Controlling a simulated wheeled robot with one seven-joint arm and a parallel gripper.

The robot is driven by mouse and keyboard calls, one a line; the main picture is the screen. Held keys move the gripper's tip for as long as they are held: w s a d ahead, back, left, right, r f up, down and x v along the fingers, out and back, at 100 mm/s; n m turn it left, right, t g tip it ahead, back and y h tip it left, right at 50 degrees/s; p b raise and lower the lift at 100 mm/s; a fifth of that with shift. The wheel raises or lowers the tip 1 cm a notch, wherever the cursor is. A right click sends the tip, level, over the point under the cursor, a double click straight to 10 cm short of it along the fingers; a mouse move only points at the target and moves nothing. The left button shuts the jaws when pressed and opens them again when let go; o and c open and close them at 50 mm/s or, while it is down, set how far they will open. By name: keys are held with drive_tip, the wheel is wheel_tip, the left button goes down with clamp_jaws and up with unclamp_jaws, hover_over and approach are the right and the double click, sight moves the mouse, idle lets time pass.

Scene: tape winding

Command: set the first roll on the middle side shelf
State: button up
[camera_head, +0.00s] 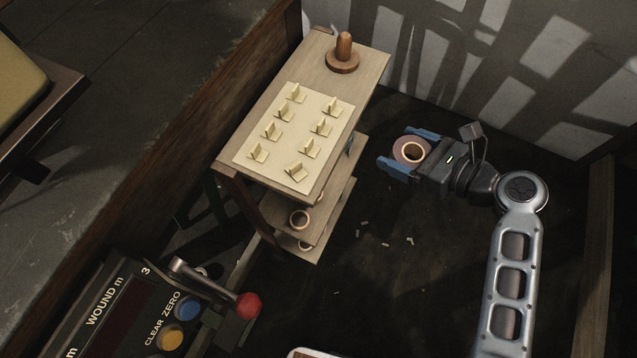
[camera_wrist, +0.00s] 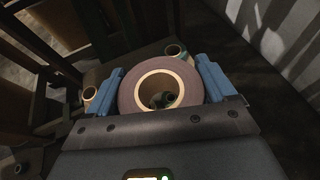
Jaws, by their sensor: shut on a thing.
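My gripper (camera_head: 403,147) is shut on a roll of brownish-purple tape (camera_head: 400,146) with a pale core. In the wrist view the roll (camera_wrist: 128,97) sits between the two blue fingers, its open core facing the camera. The gripper is right of the wooden side shelf unit, with a gap between them. The middle shelf (camera_head: 338,188) is mostly hidden beneath the top board. A pale ring (camera_head: 299,219) shows at the unit's near end, and another ring (camera_head: 305,246) shows below it.
The top board (camera_head: 362,72) bears a wooden peg (camera_head: 343,55) and a pale sheet with several upright tabs. A wall stands behind. A control panel (camera_head: 130,310) with a red-knobbed lever is at lower left. Dark floor with small scraps (camera_head: 385,244) is clear right of the unit.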

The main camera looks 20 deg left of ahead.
drive_tip(key=f+b, duration=0.1)
drive_tip(key=a+f+n+g+b, duration=0.1)
drive_tip(key=shift+s+a+f+n+g+y+b, duration=0.25)
drive_tip(key=shift+s+f+n+g+y+b, duration=0.05)
drive_tip(key=shift+f+n+g+y+b, duration=0.1)
drive_tip(key=shift+n+g+y, duration=0.3)
drive_tip(key=shift+n+g, duration=0.5)
drive_tip(key=shift+g, duration=0.1)
drive_tip(key=b+x, duration=0.2)
drive_tip(key=x, duration=0.3)
drive_tip(key=f+b+x, duration=0.1)
drive_tip(key=b+x, duration=0.2)
drive_tip(key=x, duration=0.1)
drive_tip(key=s+f+b+x, duration=0.1)
drive_tip(key=b+x, duration=0.1)
drive_tip(key=x, duration=0.3)
drive_tip(key=shift+f+b, duration=0.2)
drive_tip(key=shift+b, duration=0.2)
drive_tip(key=shift+f+b, duration=1.2)
drive_tip(key=shift+f, duration=0.7)
drive_tip(key=shift+f, duration=0.3)
drive_tip(key=o, duration=0.7)
drive_tip(key=shift+o, duration=1)
drive_tip(key=shift+s+f, duration=0.1)
